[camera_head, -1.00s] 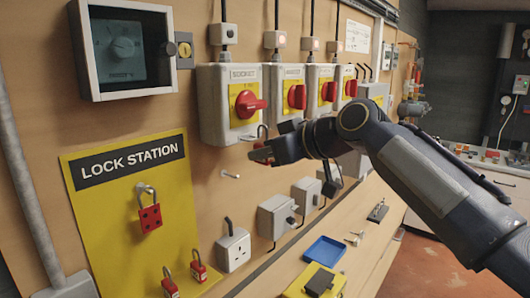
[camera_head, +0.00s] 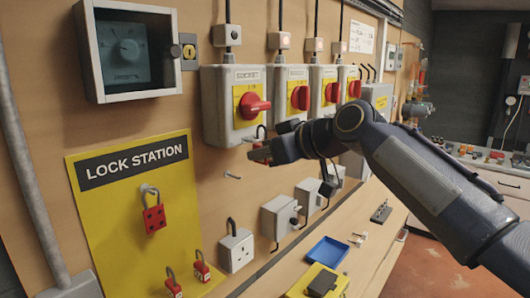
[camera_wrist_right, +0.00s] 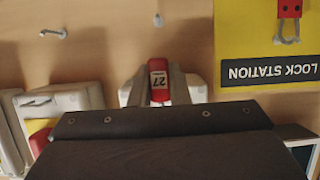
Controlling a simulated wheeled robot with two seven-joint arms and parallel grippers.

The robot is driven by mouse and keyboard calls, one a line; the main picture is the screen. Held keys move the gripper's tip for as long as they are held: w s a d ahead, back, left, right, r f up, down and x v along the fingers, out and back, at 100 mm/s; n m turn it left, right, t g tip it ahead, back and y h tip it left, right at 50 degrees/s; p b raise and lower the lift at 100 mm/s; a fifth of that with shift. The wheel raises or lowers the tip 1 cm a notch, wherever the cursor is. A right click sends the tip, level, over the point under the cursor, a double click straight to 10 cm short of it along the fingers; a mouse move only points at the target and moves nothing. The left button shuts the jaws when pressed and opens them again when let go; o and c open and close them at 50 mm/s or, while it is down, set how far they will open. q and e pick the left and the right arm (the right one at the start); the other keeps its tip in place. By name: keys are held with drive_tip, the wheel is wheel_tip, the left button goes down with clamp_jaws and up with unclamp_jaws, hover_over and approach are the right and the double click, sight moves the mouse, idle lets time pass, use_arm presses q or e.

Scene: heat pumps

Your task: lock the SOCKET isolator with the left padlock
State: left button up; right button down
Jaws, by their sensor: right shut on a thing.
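The SOCKET isolator (camera_head: 219,108) is a grey box with a red rotary handle (camera_head: 254,106) on a yellow plate. My right gripper (camera_head: 258,155) is shut on a red padlock (camera_wrist_right: 159,79) labelled 27, just below the isolator. In the head view the padlock's shackle (camera_head: 261,132) stands up near the box's lower right edge; I cannot tell whether it passes through anything. In the right wrist view, which is upside down, the grey box (camera_wrist_right: 126,93) lies behind the padlock. Two more red padlocks (camera_head: 201,267) (camera_head: 173,284) are at the lock station's bottom. My left gripper is out of view.
A bare peg (camera_head: 232,176) sticks out below the isolator. More isolators (camera_head: 291,98) stand close to the right. A blue tray (camera_head: 327,251) lies on the bench below.

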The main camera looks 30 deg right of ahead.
drive_tip(key=shift+w+a, duration=0.25)
drive_tip(key=shift+w, duration=0.25)
idle(0.5)
drive_tip(key=shift+f+b, duration=1.2)
drive_tip(key=shift+f, duration=0.05)
idle(1.1)
drive_tip(key=c, duration=1.3)
unclamp_jaws()
drive_tip(key=b+v, duration=0.1)
drive_tip(key=v, duration=0.7)
drive_tip(key=s+a+f+m+g, duration=0.2)
drive_tip(key=s+f, duration=0.4)
drive_tip(key=f, duration=0.6)
drive_tip(key=s+a+f+m+g+h, duration=0.1)
drive_tip(key=s+a+f+m+g, duration=0.1)
drive_tip(key=s+f, duration=0.5)
drive_tip(key=s+a+f+m+g, duration=0.2)
drive_tip(key=s+f, duration=0.5)
drive_tip(key=f, duration=1.1)
drive_tip(key=shift+a+g+h, duration=0.3)
drive_tip(key=shift+a+g, duration=0.2)
drive_tip(key=shift+a, duration=0.65)
drive_tip(key=shift+o, duration=0.5)
